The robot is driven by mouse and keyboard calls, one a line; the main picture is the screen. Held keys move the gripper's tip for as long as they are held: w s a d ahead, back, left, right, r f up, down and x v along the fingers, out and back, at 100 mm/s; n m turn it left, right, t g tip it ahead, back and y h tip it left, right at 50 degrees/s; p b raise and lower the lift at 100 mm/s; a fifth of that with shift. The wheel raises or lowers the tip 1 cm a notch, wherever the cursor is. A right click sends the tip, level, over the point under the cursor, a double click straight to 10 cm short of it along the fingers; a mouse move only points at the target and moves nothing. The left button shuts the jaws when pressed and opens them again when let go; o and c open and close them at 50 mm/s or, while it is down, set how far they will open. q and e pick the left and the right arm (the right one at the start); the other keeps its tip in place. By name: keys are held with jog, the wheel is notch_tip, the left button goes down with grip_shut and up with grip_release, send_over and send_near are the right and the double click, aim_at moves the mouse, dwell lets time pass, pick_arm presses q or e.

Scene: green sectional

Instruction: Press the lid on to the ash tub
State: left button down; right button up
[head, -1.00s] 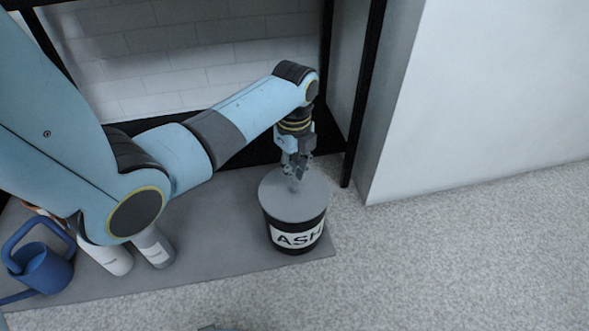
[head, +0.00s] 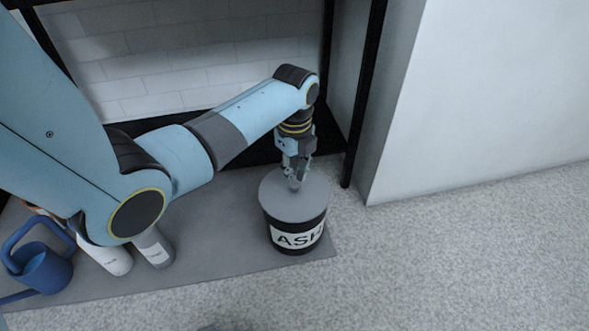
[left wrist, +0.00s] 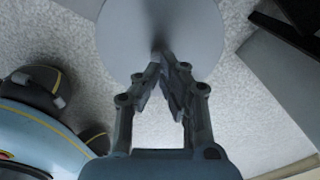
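The ash tub (head: 296,240) is black with a white ASH label and stands on the grey hearth slab. The round grey lid (head: 312,203) lies over its top; whether it is fully seated I cannot tell. The lid also fills the top of the left wrist view (left wrist: 190,25). My left gripper (head: 295,182) points down at the lid's middle. In the left wrist view its fingertips (left wrist: 160,64) come together at the lid's small centre knob and appear shut on it. The fingers partly hide the knob. My right gripper is not in view.
A blue watering can (head: 42,268) and two pale bottles, one of them here (head: 155,252), stand at the left of the slab (head: 215,240). A black frame post (head: 362,100) and a white wall (head: 480,90) rise behind the tub. Speckled carpet to the right is clear.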

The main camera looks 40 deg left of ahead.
pick_arm(q)
jog(key=shift+f+b, duration=0.5)
jog(key=shift+f, duration=0.65)
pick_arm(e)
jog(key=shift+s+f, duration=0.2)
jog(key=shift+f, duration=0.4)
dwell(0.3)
pick_arm(q)
jog(key=shift+r, duration=0.1)
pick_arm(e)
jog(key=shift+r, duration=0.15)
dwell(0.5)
